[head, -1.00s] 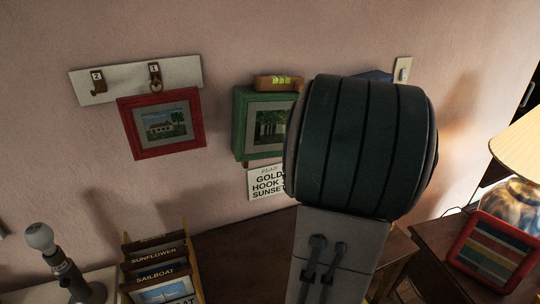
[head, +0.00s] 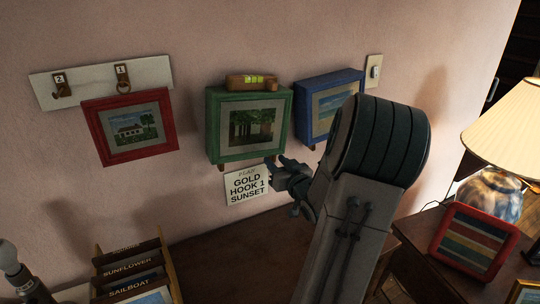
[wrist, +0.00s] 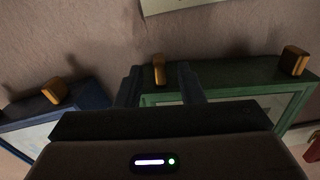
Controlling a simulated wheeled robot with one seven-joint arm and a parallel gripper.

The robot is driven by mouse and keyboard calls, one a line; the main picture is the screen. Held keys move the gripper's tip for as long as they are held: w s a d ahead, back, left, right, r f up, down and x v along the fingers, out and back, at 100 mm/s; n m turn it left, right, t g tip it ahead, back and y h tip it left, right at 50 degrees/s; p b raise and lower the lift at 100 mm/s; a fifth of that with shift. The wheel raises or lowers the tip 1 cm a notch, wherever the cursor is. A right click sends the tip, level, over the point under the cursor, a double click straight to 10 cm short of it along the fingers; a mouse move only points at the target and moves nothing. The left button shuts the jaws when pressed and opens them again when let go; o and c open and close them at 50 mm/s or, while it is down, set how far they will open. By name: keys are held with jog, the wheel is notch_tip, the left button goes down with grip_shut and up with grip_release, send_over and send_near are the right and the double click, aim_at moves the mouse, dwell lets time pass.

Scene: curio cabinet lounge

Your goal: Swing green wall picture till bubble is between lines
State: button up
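The green wall picture (head: 214,120) shows trees and hangs between a red and a blue picture. A wooden level (head: 235,83) sits on its top edge with a yellow-green vial (head: 254,79). The bubble is too small to place against the lines. Two wooden pegs stick out under the green frame; the left one (head: 221,167) shows in the head view. My gripper (head: 274,172) is below the frame's lower right corner. In the wrist view my gripper (wrist: 160,84) is open, its fingers apart, with one peg (wrist: 159,66) showing between them. Contact cannot be told.
The red picture (head: 92,128) hangs left below a hook board (head: 90,87). The blue picture (head: 302,100) hangs close on the right, beside a switch (head: 374,72). A plan note (head: 246,185) is below. A lamp (head: 515,125) and striped frame (head: 440,240) stand right.

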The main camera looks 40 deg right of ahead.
jog(key=shift+x, duration=2.35)
grip_shut()
jog(key=shift+d+r+n, duration=0.15)
jog(key=shift+d+n, duration=0.15)
jog(key=shift+s, duration=0.1)
grip_release()
